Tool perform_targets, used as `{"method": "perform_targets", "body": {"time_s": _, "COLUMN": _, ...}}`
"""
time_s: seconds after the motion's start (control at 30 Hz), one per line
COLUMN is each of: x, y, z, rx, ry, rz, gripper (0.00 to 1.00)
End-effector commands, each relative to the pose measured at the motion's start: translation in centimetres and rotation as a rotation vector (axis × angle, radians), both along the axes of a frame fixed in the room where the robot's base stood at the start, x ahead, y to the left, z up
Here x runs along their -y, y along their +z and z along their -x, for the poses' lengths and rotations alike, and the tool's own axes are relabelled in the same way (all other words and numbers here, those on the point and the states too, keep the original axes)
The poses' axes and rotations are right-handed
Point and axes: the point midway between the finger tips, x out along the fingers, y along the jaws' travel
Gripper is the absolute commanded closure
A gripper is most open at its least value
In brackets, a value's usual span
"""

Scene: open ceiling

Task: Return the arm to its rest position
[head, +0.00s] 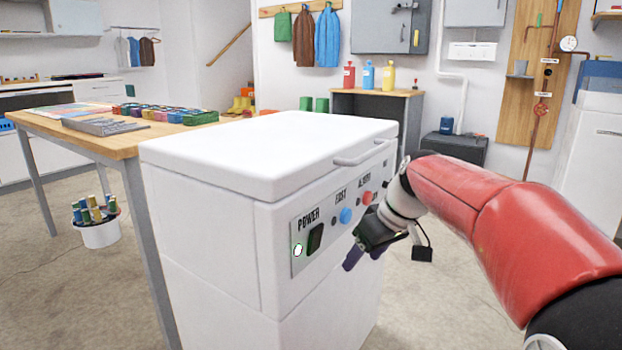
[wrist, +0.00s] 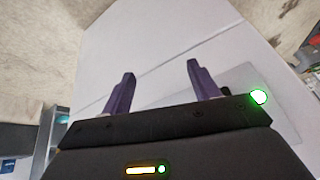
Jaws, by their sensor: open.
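My red arm (head: 500,215) reaches in from the right in the head view. My gripper (head: 365,258) is beside the front of a white machine, below its control panel. In the wrist view my gripper (wrist: 158,78) shows two purple fingers spread apart with nothing between them. The white machine (head: 215,215) has a closed lid (head: 270,140) with a bar handle. I cannot tell whether the fingers touch the machine.
A wooden table (head: 120,145) with coloured items stands behind the machine at left. A white bucket (head: 100,235) with bottles hangs or stands below it. A dark box (head: 455,148) stands by the back wall. The floor (head: 440,300) right of the machine looks clear.

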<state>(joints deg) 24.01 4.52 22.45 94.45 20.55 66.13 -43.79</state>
Motion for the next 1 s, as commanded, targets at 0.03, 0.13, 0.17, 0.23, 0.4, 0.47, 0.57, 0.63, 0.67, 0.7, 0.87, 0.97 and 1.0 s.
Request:
{"method": "perform_targets", "body": {"time_s": 0.03, "x": -0.4, "y": 0.0, "z": 2.6, "rx": -0.004, "ry": -0.048, "rz": 0.045, "gripper": 0.4}}
{"method": "perform_targets", "body": {"time_s": 0.13, "x": 0.0, "y": -0.5, "z": 7.2, "rx": -0.005, "ry": -0.172, "rz": 0.109, "gripper": 0.4}}
{"method": "perform_targets", "body": {"time_s": 0.17, "x": 0.2, "y": -0.7, "z": 8.6, "rx": -0.003, "ry": -0.209, "rz": 0.122, "gripper": 0.4}}
{"method": "perform_targets", "body": {"time_s": 0.23, "x": 0.9, "y": -1.3, "z": 11.7, "rx": 0.008, "ry": -0.294, "rz": 0.146, "gripper": 0.4}}
{"method": "perform_targets", "body": {"time_s": 0.4, "x": 2.5, "y": -3.2, "z": 18.0, "rx": 0.041, "ry": -0.461, "rz": 0.155, "gripper": 0.4}}
{"method": "perform_targets", "body": {"time_s": 0.47, "x": 3.0, "y": -4.0, "z": 19.7, "rx": 0.051, "ry": -0.506, "rz": 0.148, "gripper": 0.4}}
{"method": "perform_targets", "body": {"time_s": 0.57, "x": 3.7, "y": -5.3, "z": 22.1, "rx": 0.064, "ry": -0.567, "rz": 0.131, "gripper": 0.4}}
{"method": "perform_targets", "body": {"time_s": 0.63, "x": 4.2, "y": -6.3, "z": 23.6, "rx": 0.072, "ry": -0.604, "rz": 0.115, "gripper": 0.4}}
{"method": "perform_targets", "body": {"time_s": 0.67, "x": 4.3, "y": -6.7, "z": 24.2, "rx": 0.076, "ry": -0.619, "rz": 0.109, "gripper": 0.4}}
{"method": "perform_targets", "body": {"time_s": 0.7, "x": 4.5, "y": -7.3, "z": 24.9, "rx": 0.081, "ry": -0.637, "rz": 0.099, "gripper": 0.4}}
{"method": "perform_targets", "body": {"time_s": 0.87, "x": 4.8, "y": -4.3, "z": 25.4, "rx": 0.081, "ry": -0.658, "rz": 0.09, "gripper": 0.4}}
{"method": "perform_targets", "body": {"time_s": 0.97, "x": 4.8, "y": -2.2, "z": 25.4, "rx": 0.082, "ry": -0.658, "rz": 0.09, "gripper": 0.4}}
{"method": "perform_targets", "body": {"time_s": 1.0, "x": 4.8, "y": -1.2, "z": 25.4, "rx": 0.082, "ry": -0.658, "rz": 0.09, "gripper": 0.4}}
